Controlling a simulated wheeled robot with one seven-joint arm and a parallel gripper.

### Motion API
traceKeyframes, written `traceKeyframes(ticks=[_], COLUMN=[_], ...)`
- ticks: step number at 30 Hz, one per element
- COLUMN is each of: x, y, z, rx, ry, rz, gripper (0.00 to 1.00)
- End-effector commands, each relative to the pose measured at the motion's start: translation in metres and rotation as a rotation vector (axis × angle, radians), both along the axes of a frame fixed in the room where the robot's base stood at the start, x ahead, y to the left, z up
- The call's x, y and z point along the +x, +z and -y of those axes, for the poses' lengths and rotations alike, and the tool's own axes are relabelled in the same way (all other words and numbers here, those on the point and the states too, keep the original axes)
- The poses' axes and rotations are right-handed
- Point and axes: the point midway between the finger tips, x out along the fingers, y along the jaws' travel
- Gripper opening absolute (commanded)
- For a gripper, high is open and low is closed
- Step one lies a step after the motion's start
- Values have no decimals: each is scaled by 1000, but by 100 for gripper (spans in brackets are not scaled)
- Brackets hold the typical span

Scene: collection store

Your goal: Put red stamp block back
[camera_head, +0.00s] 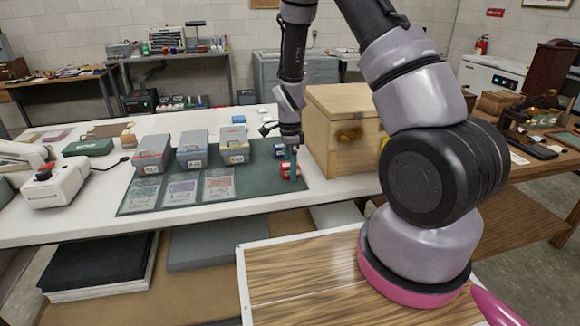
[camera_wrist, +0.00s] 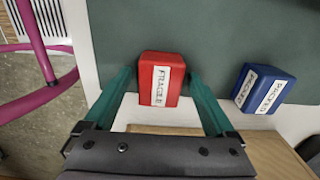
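The red stamp block (camera_wrist: 161,78) sits on the dark green mat (camera_wrist: 150,25), its white label reading FRAGILE. In the head view the red block (camera_head: 285,171) is at the mat's right end, partly hidden by a finger. My gripper (camera_wrist: 159,80) is open, with its teal fingers on either side of the block. A gap shows at the left finger; contact on the right is hard to tell. In the head view my gripper (camera_head: 291,165) points down at the block. A blue block (camera_wrist: 264,89) with a white label lies to the right in the wrist view.
A wooden box (camera_head: 345,125) stands close right of my gripper. Several grey bins (camera_head: 192,150) with coloured trim stand left on the mat, with printed cards (camera_head: 182,190) in front. A white device with a red button (camera_head: 55,184) is at far left.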

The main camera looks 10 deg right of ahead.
Motion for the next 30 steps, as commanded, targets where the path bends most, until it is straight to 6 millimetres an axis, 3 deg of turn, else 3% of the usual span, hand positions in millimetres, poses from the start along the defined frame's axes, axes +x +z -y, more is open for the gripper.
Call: traceKeyframes(ticks=[7,11,24,30], x=[0,1,1,0], y=[2,14,102,121], z=[0,0,-1,0], rx=[0,0,1,0], ry=[0,1,2,0], rz=[0,2,4,1], gripper=[90,90,90,90])
